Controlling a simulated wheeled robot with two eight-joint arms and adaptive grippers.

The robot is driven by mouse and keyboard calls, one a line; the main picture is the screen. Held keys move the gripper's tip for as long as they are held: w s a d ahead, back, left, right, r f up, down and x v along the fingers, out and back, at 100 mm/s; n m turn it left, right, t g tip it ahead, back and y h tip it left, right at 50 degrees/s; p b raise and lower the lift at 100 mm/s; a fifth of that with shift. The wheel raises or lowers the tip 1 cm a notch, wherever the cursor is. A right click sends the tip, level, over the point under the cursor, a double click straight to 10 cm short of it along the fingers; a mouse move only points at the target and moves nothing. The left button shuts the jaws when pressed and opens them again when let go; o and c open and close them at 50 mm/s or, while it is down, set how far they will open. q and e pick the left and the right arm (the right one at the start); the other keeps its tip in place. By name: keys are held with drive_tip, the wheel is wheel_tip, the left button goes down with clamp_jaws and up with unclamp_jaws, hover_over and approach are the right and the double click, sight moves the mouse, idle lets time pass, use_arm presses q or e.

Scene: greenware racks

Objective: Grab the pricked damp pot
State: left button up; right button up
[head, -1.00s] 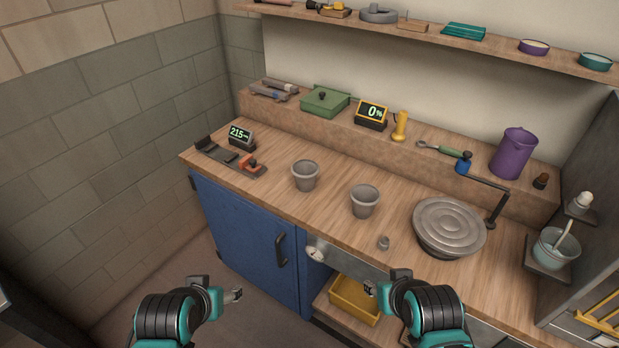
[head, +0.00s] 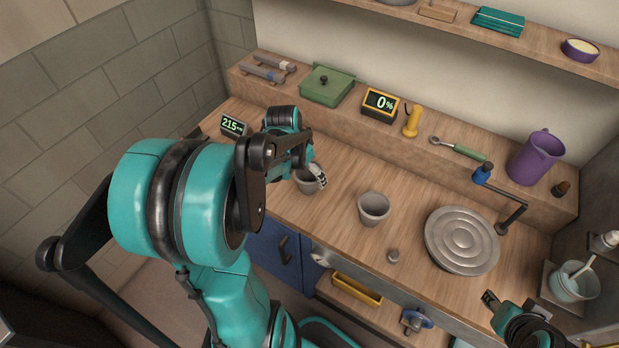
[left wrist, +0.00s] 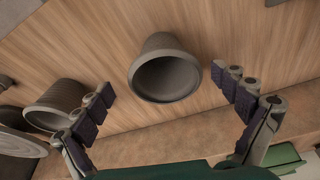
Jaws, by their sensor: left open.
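Two plain grey pots stand upright on the wooden worktop. The left pot (head: 304,187) is partly hidden by my left gripper (head: 309,170). The right pot (head: 374,208) stands clear of it. In the left wrist view, one pot (left wrist: 165,72) lies ahead between the spread fingers of my left gripper (left wrist: 162,85), apart from both, its dark mouth towards the camera. The other pot (left wrist: 58,103) shows behind the left finger. I cannot see prick marks or dampness on either pot. My right gripper (head: 508,306) is low at the right, away from the pots; its jaw opening is unclear.
A round grey banding wheel (head: 461,240) and a small grey piece (head: 393,256) sit on the worktop. A meter reading 0% (head: 380,104), a green box (head: 327,86), a yellow tool (head: 412,121) and a purple jug (head: 535,157) stand on the raised ledge behind.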

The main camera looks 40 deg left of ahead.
use_arm(q)
drive_tip(key=shift+f, duration=0.45)
drive_tip(key=b+x, duration=0.1)
drive_tip(key=x, duration=0.2)
drive_tip(key=b+x, duration=0.1)
drive_tip(key=shift+w+a+f+b, duration=0.2)
drive_tip(key=shift+w+a+b, duration=0.05)
drive_tip(key=shift+w+b, duration=0.1)
drive_tip(key=shift+r, duration=0.1)
drive_tip(key=shift+c, duration=1)
drive_tip(key=shift+s, duration=0.1)
drive_tip(key=c, duration=1.2)
